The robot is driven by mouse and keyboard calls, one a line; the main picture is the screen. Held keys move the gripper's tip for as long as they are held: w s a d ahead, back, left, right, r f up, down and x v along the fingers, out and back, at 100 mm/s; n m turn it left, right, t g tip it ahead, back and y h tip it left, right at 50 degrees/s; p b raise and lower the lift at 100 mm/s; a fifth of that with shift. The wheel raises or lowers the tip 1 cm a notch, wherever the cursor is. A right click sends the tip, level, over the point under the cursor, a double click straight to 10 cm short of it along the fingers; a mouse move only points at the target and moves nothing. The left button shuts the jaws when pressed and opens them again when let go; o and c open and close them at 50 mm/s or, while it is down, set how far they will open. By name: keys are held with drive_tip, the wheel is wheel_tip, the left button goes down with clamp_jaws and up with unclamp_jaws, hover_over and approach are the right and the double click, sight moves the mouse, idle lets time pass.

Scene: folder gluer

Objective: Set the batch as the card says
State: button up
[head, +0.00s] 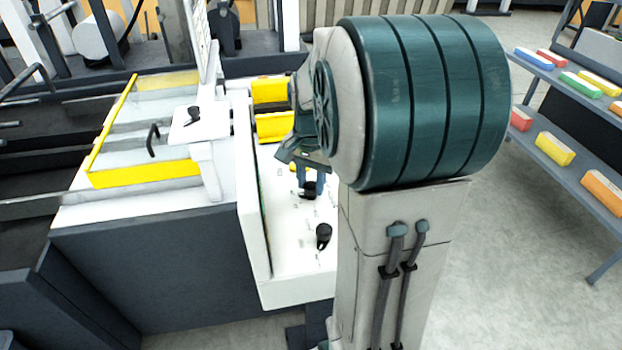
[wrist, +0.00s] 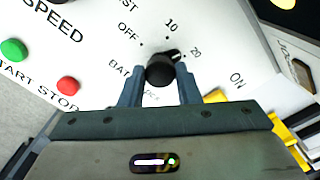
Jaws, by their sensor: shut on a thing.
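The batch knob (wrist: 160,72) is black and round, on the white control panel (wrist: 100,45) in the wrist view. Around it are marks OFF, 10 and 20; its pointer is turned toward the 20 mark. My gripper (wrist: 159,78) has its two blue-grey fingers on either side of the knob and is shut on it. In the head view my gripper (head: 310,180) is over the panel (head: 300,278), partly hidden by my arm. No readable batch card shows.
A green button (wrist: 13,50) and a red button (wrist: 68,85) are near the knob, under SPEED lettering. Another black knob (head: 323,235) sits nearer on the panel. Yellow blocks (head: 273,126) stand behind. A shelf of coloured boxes (head: 555,148) is at right, with open floor before it.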

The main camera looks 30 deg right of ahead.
sight(312, 184)
drive_tip(key=shift+w+r+m, duration=0.1)
drive_tip(key=shift+m, duration=1.1)
drive_tip(key=shift+d, duration=0.1)
drive_tip(key=o, duration=1)
drive_tip(key=shift+c, duration=0.2)
wheel_tip(312, 184, up, 14)
